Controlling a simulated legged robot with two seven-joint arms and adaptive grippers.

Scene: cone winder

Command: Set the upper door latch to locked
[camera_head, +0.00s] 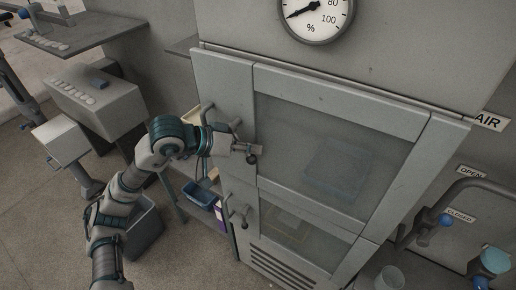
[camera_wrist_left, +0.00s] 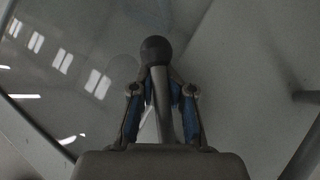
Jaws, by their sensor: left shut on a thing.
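The upper door (camera_head: 240,85) is a grey frame around a dark glass window, and it looks closed. The upper door latch has a dark ball knob (camera_head: 252,159) on a thin lever; in the left wrist view the knob (camera_wrist_left: 156,50) tops a grey stem (camera_wrist_left: 163,105). My left gripper (camera_head: 248,149) is at the latch on the left side of the upper door. In the left wrist view its two blue-padded fingers (camera_wrist_left: 162,90) are shut around the stem just below the knob. The gripper partly hides the latch base. My right gripper is not in view.
A lower door with its own latch (camera_head: 239,211) sits below. A round gauge (camera_head: 316,14) is above. A pipe handle (camera_head: 466,188) is at the right.

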